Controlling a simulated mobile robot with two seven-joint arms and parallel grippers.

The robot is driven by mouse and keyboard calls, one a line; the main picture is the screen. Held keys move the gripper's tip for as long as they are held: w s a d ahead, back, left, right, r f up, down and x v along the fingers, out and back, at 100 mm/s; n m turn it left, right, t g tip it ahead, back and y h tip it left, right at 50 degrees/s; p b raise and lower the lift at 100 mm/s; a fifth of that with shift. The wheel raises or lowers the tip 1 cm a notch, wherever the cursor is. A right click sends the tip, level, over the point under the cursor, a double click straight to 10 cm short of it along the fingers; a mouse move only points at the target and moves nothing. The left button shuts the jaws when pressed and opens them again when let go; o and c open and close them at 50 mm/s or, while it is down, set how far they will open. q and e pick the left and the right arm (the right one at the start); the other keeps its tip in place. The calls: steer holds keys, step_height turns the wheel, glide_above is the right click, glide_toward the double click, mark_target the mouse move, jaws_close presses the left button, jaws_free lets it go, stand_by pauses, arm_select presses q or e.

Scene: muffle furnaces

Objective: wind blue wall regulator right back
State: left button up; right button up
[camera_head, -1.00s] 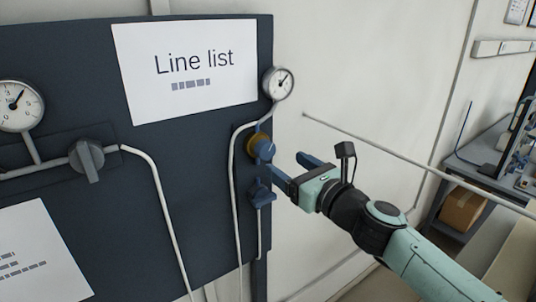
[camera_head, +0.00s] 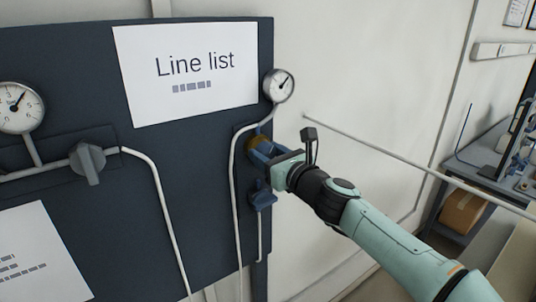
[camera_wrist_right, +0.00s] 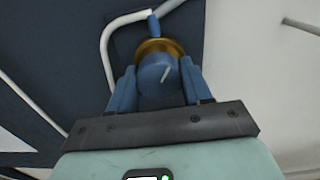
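The blue wall regulator is a blue knob with a brass collar on the right edge of the dark panel. Its brass collar (camera_head: 257,141) shows in the head view, with the knob mostly hidden by my fingers. In the right wrist view the blue knob (camera_wrist_right: 158,76) has a pale mark on its face and sits between my two blue fingers. My right gripper (camera_head: 264,151) is around the knob, one finger on each side; it also shows in the right wrist view (camera_wrist_right: 159,85). Gaps to the fingers are too small to judge. My left gripper is out of view.
A round gauge (camera_head: 279,85) is above the regulator, and a blue valve handle (camera_head: 263,196) is just below it. A grey knob (camera_head: 87,158) and another gauge (camera_head: 19,108) are further left. A pale pipe (camera_head: 233,200) runs down beside the regulator.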

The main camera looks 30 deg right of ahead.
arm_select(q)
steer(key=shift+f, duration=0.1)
arm_select(e)
steer(key=shift+n, duration=0.3)
steer(key=n+b, duration=0.1)
steer(key=n, duration=0.4)
steer(key=shift+n, duration=0.3)
steer(key=n+b, duration=0.1)
steer(key=n, duration=0.5)
steer(key=n+b, duration=0.2)
steer(key=n, duration=0.4)
steer(key=shift+n, duration=0.4)
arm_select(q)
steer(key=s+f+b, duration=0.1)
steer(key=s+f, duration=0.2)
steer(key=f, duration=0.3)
arm_select(e)
steer(key=n, duration=0.5)
steer(key=shift+r, duration=0.15)
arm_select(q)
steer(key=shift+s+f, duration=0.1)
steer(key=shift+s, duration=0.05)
arm_select(e)
steer(key=o, duration=1.1)
steer(key=shift+c, duration=0.2)
